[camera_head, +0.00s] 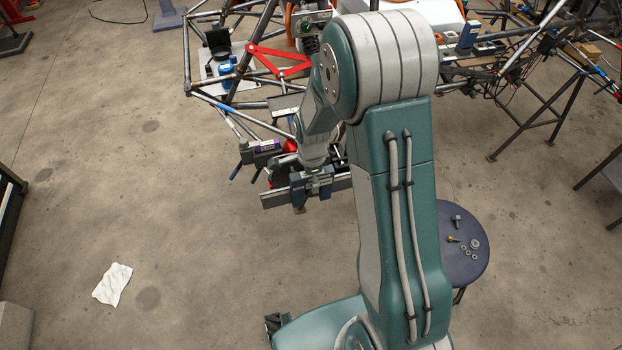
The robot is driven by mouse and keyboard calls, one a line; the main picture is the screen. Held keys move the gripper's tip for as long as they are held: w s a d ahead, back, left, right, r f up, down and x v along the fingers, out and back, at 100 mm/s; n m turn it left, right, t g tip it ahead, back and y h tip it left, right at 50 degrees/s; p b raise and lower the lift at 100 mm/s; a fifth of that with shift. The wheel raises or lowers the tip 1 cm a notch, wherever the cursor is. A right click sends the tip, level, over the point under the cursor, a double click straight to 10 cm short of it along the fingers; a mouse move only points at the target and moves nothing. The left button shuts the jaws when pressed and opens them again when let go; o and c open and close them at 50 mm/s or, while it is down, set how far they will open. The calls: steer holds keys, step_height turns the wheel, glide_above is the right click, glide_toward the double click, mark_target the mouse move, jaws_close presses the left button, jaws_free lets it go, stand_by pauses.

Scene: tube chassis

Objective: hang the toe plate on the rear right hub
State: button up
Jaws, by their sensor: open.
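My gripper (313,188) is low in the middle of the camera_head view, at the near end of the tube chassis (222,102). It is open. A long, flat grey bar (275,198), which looks like the toe plate, lies level across the picture at my gripper and shows on both sides of it. I cannot tell whether the fingers touch the bar, or whether the bar rests on the hub. The rear right hub is not clearly visible; my wrist and forearm cover that area. Some red (290,146) shows beside my wrist.
A round dark stool (449,268) with small hardware stands right of my arm. A white cloth (112,284) lies on the floor; the left floor is mostly clear.

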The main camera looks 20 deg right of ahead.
step_height(320, 180, up, 11)
steer(key=shift+r, duration=0.1)
stand_by(0.7)
steer(key=shift+r, duration=0.15)
steer(key=s+r+n+t, duration=0.5)
steer(key=s+r+n, duration=1.2)
steer(key=s, duration=0.3)
steer(key=shift+s+n, duration=0.4)
steer(key=shift+n, duration=0.1)
